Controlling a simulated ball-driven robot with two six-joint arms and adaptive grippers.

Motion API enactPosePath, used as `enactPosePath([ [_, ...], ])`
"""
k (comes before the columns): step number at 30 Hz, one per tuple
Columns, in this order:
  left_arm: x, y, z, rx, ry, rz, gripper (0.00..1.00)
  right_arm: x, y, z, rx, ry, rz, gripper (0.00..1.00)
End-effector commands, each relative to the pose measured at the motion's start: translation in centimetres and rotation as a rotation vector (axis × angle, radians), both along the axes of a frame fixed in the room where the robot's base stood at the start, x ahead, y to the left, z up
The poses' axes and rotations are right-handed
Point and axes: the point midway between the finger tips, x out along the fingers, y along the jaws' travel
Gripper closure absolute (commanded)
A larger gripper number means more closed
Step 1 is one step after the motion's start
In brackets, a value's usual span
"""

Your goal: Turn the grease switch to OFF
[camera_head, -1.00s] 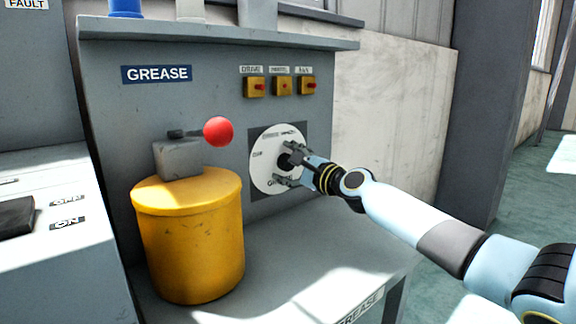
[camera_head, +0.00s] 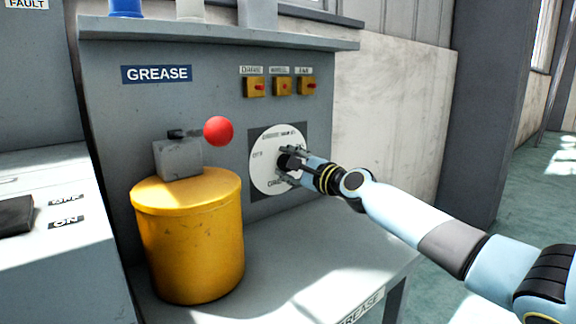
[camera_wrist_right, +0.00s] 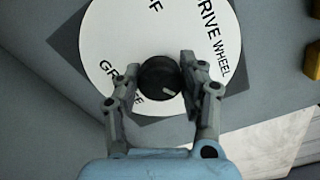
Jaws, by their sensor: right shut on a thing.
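The grease switch is a black round knob (camera_wrist_right: 159,77) in the middle of a white dial (camera_head: 264,173) on the grey panel under the GREASE sign. In the right wrist view the dial (camera_wrist_right: 105,45) reads OFF at the top, DRIVE WHEEL at the right and GREASE at the lower left. A pale mark on the knob points to the lower right there. My right gripper (camera_head: 288,164) is at the knob, with one finger on each side of it. It is shut on the knob, as the right wrist view shows (camera_wrist_right: 158,84). My left gripper is out of view.
A yellow drum (camera_head: 190,240) with a grey block and a red ball-ended lever (camera_head: 218,130) stands left of the dial. Three small yellow switches (camera_head: 282,86) sit above it. A grey ledge (camera_head: 300,255) runs below.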

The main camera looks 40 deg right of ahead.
Motion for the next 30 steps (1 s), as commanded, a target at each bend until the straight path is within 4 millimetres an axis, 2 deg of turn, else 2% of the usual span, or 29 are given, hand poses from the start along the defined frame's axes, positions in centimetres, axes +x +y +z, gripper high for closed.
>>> enactPosePath([
  [17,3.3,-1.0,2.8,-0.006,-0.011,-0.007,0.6,0.0,0.0,-0.4,-0.517,-0.036,0.002,0.92],
  [30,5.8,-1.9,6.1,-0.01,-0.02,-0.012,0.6,0.0,0.0,-0.5,-0.934,-0.069,0.003,0.92],
])
